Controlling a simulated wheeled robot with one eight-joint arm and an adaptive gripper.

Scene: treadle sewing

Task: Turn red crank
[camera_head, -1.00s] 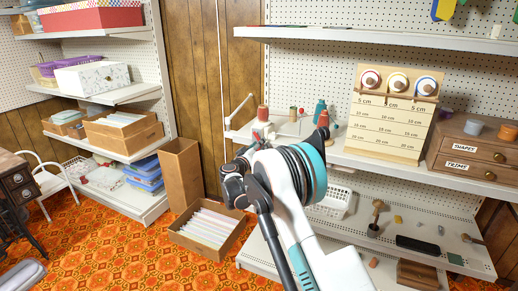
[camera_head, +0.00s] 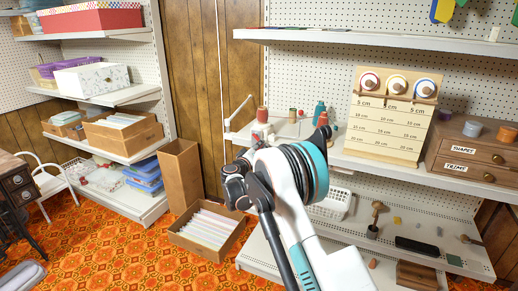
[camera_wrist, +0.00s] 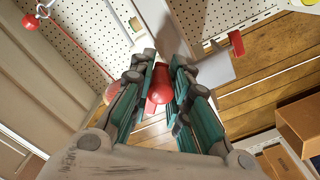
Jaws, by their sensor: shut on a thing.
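In the wrist view, a smooth, rounded red handle (camera_wrist: 159,88), which looks like the red crank's knob, sits between the two teal-padded fingers of my gripper (camera_wrist: 165,82). The fingers are closed in on it from both sides. The rest of the crank is mostly hidden behind the fingers. A white device with a red top (camera_head: 263,115) shows on the shelf just beyond my arm.
In the wrist view, a red ball (camera_wrist: 29,22) hangs on red thread near a white hook, and a small red part (camera_wrist: 236,43) sits to the right. In the head view, the thread-dispenser board (camera_head: 387,135) and drawer box (camera_head: 470,150) stand right on the shelf. An open box (camera_head: 208,230) is on the floor.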

